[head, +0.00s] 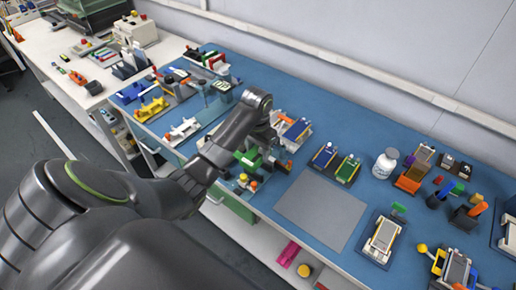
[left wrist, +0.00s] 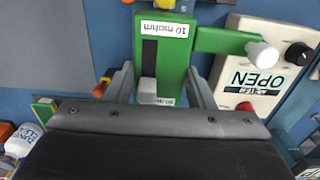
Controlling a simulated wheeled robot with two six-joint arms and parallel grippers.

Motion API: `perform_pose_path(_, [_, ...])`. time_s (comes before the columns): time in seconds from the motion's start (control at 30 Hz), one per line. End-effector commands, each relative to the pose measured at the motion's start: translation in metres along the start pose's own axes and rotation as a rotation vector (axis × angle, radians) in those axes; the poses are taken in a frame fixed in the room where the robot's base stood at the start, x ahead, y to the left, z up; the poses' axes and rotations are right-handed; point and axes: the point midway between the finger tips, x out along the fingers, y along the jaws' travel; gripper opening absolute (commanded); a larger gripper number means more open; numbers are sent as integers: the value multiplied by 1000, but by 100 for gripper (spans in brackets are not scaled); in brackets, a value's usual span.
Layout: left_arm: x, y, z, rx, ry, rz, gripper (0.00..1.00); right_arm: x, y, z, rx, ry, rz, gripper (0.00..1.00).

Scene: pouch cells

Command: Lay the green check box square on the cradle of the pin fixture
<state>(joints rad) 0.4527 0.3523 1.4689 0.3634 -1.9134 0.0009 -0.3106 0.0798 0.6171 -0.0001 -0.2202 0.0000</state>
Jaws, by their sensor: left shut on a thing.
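The green check box (left wrist: 177,50) is held between the fingers of my left gripper (left wrist: 160,88) in the left wrist view. It carries a "10 mohm" label and a dark strip. My left gripper is shut on it. In the head view my left gripper (head: 262,148) is over the front part of the blue bench, with the green box (head: 249,161) partly hidden below my wrist. A green bar with a white knob (left wrist: 262,54) extends right of the box in the left wrist view. I cannot tell which device is the pin fixture, and no cradle shows clearly.
A cream panel marked "OPEN" (left wrist: 262,76) lies to the right in the left wrist view. A grey mat (head: 320,211) is bare. A white bottle (head: 385,164), two small trays (head: 324,156) and several fixtures stand around on the blue bench (head: 300,95).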

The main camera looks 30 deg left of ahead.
Motion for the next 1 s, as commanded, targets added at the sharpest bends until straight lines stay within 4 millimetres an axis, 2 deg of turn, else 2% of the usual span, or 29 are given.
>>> perform_pose_path(0.1, [-3,0,0,0,0,0,23,-7,2,4,0,-8,2,36])
perform_pose_path(0.23, [-4,0,0,0,-2,0,23,-18,3,-5,-1,3,1,36])
perform_pose_path(0.3, [11,0,0,-1,-1,1,23,-7,2,-10,-2,13,1,36])
perform_pose_path(0.6, [37,0,0,0,-2,1,23,2,1,-15,-3,21,1,36])
perform_pose_path(1.0, [47,0,0,0,0,-1,23,3,1,-9,-2,13,1,36])
